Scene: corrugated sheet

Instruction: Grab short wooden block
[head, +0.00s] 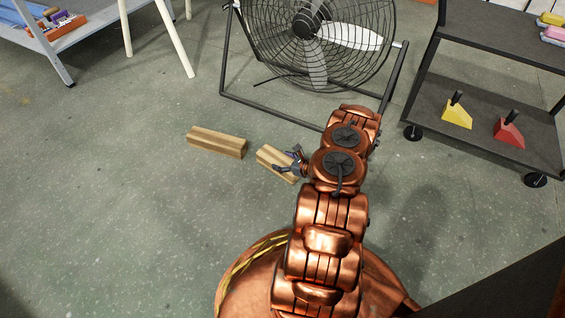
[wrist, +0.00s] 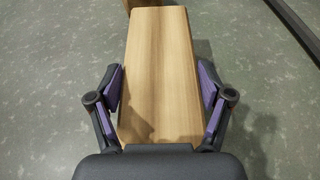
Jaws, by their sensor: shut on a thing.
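The short wooden block (head: 273,159) lies on the floor, left of my arm in the head view. In the wrist view the block (wrist: 160,70) fills the middle, pale brown with lengthwise grain. My gripper (head: 290,163) is at its right part, with a finger on each side. In the wrist view my gripper (wrist: 160,92) has its purple pads at the block's two long sides, closed on it. The pads' exact contact is partly hidden. A longer wooden block (head: 216,142) lies to the left, apart from the short one.
A large black fan (head: 308,35) on a tube frame stands behind the blocks. A dark wheeled cart (head: 475,110) at right holds a yellow tool (head: 457,115) and a red tool (head: 508,132). A grey shelf (head: 50,55) is at upper left. The floor at left is clear.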

